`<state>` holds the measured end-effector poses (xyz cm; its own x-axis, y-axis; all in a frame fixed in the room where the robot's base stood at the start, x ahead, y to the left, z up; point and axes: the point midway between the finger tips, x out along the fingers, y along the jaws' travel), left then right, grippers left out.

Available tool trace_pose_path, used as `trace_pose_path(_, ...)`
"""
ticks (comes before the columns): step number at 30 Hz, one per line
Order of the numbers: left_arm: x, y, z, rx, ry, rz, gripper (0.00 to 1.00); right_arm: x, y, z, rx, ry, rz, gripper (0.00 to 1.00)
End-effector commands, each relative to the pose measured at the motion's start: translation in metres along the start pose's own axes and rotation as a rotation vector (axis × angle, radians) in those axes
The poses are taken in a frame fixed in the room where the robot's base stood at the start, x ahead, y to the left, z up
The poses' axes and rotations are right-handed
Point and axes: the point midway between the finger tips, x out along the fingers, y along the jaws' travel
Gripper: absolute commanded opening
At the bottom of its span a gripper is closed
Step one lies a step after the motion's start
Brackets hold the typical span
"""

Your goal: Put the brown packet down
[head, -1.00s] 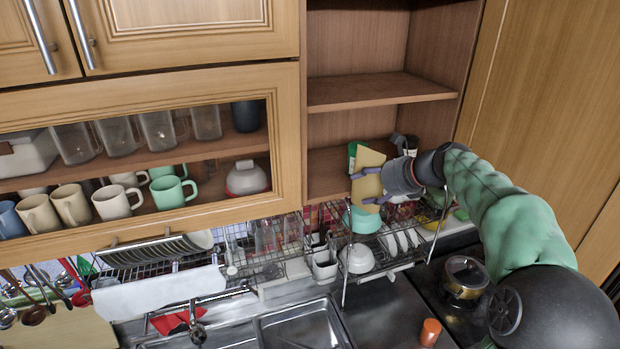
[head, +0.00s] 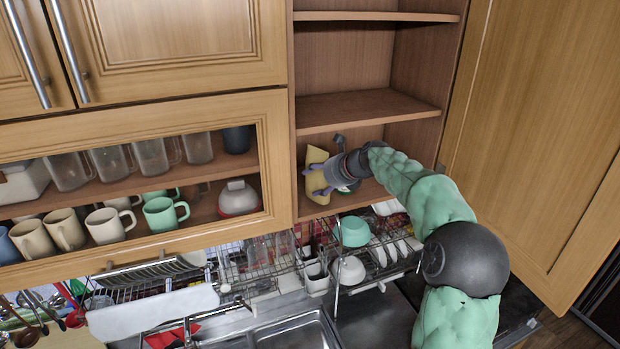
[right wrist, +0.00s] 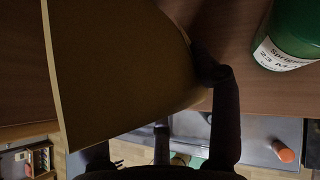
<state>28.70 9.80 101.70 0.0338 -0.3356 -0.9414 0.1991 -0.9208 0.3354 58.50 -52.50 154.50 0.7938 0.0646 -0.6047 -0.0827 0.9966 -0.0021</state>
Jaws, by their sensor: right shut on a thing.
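The brown packet (head: 316,155), flat and yellowish-tan, is in my right gripper (head: 319,179), which is shut on it. In the head view they are inside the lowest compartment of the open wooden cupboard, toward its left side, over the bottom shelf (head: 309,207). In the right wrist view the packet (right wrist: 110,75) fills the left and middle, with a dark finger (right wrist: 218,80) against its right edge. I cannot tell whether the packet touches the shelf. My left gripper is not in view.
A green container with a white label (right wrist: 290,40) stands close to the right of the packet in the wrist view. The middle shelf (head: 365,108) is empty above. A dish rack with a teal bowl (head: 354,231) hangs below.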

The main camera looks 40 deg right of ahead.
Motion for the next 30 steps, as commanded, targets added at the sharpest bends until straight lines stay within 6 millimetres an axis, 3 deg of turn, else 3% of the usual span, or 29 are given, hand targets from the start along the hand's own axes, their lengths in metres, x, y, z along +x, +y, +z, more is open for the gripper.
trace_pose_path(7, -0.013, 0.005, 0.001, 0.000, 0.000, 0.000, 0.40, 0.028, 0.001, 0.024, -0.002, 0.000, 0.002, 0.24)
trace_pose_path(11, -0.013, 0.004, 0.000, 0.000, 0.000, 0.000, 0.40, 0.035, 0.000, 0.011, 0.000, 0.000, -0.001, 0.24)
trace_pose_path(21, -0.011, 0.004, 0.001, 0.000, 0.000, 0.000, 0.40, 0.038, 0.000, 0.007, 0.000, -0.001, 0.000, 0.24)
trace_pose_path(22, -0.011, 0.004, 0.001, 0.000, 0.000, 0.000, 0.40, 0.038, 0.001, 0.007, 0.000, 0.001, 0.001, 0.69)
trace_pose_path(24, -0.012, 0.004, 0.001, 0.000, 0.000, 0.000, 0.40, 0.038, 0.001, 0.007, 0.000, 0.001, 0.001, 0.87)
trace_pose_path(30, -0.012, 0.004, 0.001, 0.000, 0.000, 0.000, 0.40, 0.038, 0.000, 0.007, -0.001, 0.001, 0.001, 0.87)
